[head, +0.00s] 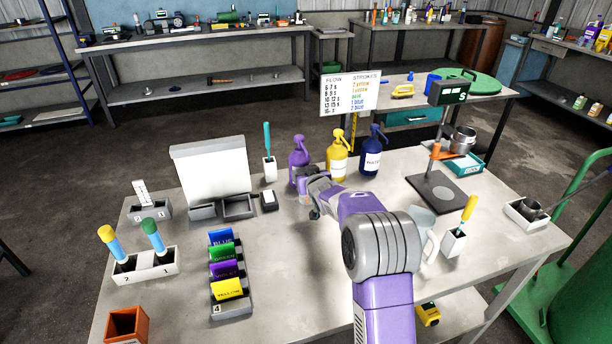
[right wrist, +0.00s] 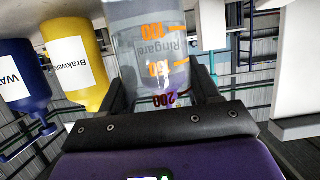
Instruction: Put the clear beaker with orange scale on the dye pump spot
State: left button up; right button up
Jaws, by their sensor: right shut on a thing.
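In the right wrist view a clear beaker (right wrist: 155,50) with an orange scale stands between the two fingers of my right gripper (right wrist: 160,88), which is shut on it. In the head view my right gripper (head: 313,200) is at the front of the purple pump bottle (head: 299,158); my own wrist hides most of the held beaker there. The yellow pump bottle (head: 337,160) and the blue pump bottle (head: 371,155) stand to the right of the purple one. I cannot tell a marked pump spot or read the purple bottle's label. My left gripper is not in view.
A clear jug (head: 424,220) stands right of my arm, partly hidden, with a white holder (head: 453,242) beside it. A white panel stand (head: 211,165), a small white block (head: 268,200) and a colour card rack (head: 230,306) are to the left.

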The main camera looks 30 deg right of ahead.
jog(key=shift+f, duration=0.2)
jog(key=o, duration=1.1)
jog(key=shift+o, duration=0.2)
jog(key=shift+r, duration=0.1)
jog(key=shift+r, duration=0.15)
jog(key=p+v, duration=0.2)
jog(key=v, duration=1)
jog(key=shift+p, duration=0.3)
